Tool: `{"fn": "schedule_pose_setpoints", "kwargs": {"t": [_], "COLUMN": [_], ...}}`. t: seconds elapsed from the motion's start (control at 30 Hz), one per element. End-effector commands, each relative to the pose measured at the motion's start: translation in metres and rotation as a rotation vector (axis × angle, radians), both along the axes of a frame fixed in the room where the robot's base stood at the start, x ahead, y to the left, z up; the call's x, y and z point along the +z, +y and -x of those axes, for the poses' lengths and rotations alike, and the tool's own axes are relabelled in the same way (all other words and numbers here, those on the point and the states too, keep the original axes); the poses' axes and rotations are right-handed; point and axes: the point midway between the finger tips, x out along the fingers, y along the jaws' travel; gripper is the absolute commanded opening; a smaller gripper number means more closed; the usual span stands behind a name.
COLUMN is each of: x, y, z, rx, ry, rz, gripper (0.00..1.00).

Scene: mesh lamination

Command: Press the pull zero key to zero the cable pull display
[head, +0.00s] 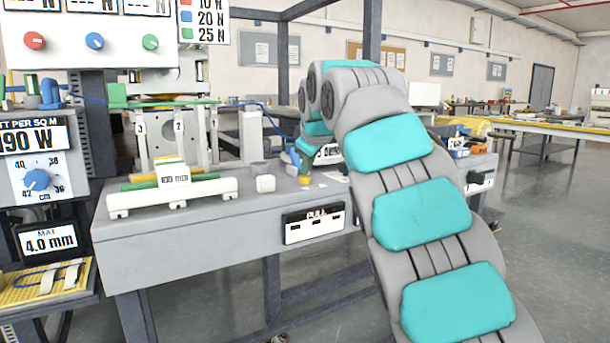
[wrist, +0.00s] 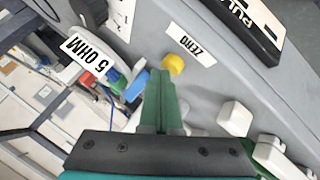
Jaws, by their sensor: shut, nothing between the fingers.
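The pull zero key is a round yellow button (wrist: 174,64) on the grey bench top, beside a white ZERO label (wrist: 190,45) in the wrist view. The key also shows small in the head view (head: 304,181). The cable pull display, marked PULL, is on the bench front (head: 314,224); its reading is not legible. Part of it shows at the top right of the wrist view (wrist: 245,22). My gripper (wrist: 162,76) has its green fingers together and empty, with the tips close to the key. I cannot tell whether they touch it.
A white fixture with a 100 mm block (head: 174,178) stands left on the bench. White blocks (wrist: 234,119) lie right of my fingers in the wrist view. The bench front edge is close.

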Motion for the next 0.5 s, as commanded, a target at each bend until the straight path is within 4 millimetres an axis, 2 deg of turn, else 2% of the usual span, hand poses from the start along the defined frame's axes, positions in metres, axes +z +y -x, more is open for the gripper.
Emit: {"fn": "schedule_pose_setpoints", "kwargs": {"t": [0.23, 0.5], "x": [0.014, 0.016], "y": [0.0, 0.0], "z": [0.0, 0.0], "rx": [0.0, -0.001], "ry": [0.002, 0.002], "rz": [-0.001, 0.0], "gripper": [0.0, 0.0]}}
